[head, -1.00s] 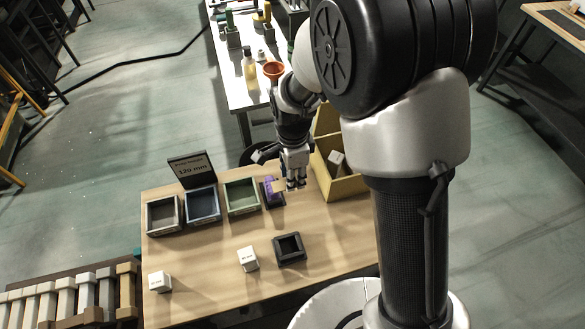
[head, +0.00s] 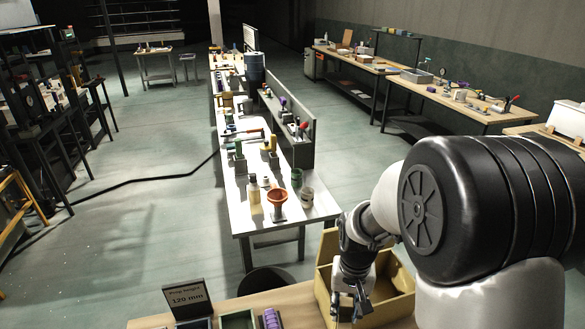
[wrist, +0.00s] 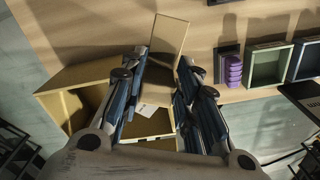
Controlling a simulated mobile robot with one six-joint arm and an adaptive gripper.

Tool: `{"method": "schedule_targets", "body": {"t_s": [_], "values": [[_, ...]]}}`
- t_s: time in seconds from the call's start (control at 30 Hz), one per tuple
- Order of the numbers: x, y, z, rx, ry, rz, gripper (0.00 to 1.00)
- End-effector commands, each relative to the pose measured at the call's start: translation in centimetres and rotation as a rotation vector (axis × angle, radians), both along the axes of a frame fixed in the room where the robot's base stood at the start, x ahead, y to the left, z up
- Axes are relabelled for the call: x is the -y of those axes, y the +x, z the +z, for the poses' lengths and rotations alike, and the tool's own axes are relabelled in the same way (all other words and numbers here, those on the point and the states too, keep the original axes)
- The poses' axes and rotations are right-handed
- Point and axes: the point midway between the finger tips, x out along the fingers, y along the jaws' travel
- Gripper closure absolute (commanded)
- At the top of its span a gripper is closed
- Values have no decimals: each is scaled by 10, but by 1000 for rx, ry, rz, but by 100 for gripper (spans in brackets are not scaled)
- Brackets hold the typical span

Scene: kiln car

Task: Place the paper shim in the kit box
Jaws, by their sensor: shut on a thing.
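The paper shim (wrist: 171,34) is a flat tan rectangle standing out from between my fingertips in the wrist view. My gripper (wrist: 165,68) is shut on it. The kit box (wrist: 72,78) is an open tan box below and around the fingers in that view; a small white piece (wrist: 147,109) shows inside it. In the head view my gripper (head: 348,303) points down over the left part of the kit box (head: 402,306). I cannot make out the shim there, and whether it touches the box is unclear.
A purple stack (head: 271,319) and a green tray (head: 238,320) stand left of the box, by a dark "120 mm" sign (head: 187,298). A long white bench (head: 250,218) with bottles and an orange funnel (head: 277,197) lies beyond. The wrist view shows bare wood (wrist: 220,25).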

Motion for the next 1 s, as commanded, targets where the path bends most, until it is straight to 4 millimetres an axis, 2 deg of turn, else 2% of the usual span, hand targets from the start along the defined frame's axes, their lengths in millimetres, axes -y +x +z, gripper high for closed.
{"method": "schedule_targets", "body": {"t_s": [0.23,1.0], "values": [[14,-2,1,1,0,145,90],[15,-2,1,1,0,152,90]]}}
